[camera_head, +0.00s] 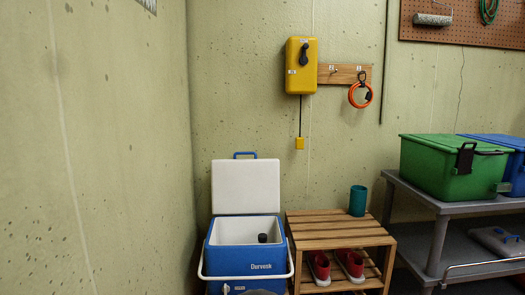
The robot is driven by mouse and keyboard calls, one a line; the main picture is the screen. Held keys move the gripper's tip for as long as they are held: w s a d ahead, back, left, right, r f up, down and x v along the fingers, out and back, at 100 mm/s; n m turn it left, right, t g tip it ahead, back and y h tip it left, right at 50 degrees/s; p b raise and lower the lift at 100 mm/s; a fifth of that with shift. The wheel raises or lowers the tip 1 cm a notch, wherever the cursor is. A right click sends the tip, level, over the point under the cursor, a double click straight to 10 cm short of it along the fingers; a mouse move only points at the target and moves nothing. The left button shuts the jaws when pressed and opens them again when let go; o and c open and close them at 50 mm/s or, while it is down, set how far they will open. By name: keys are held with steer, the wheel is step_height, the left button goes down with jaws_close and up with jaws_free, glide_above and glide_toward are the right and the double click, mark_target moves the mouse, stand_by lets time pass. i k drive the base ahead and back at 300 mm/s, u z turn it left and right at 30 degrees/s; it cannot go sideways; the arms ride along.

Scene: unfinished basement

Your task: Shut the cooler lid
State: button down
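A blue cooler (246,265) with a white rim and a white side handle stands on the floor against the back wall, at the lower middle of the head view. Its white lid (245,187) stands upright at the back, wide open, with a blue handle (245,154) on its top edge. A small dark object (262,238) shows inside the open cooler; I cannot tell what it is. My gripper is not in view.
A wooden slatted rack (335,228) stands close to the cooler's right, with a teal cup (358,201) on top and red shoes (350,265) below. A grey cart (440,210) holds a green bin (450,168). A wall (95,150) rises at the left.

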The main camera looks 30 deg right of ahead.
mark_target(249, 186)
steer(key=z, duration=0.7)
steer(key=i, duration=0.65)
steer(key=z, duration=0.9)
steer(key=i, duration=0.7)
steer(key=u, duration=0.05)
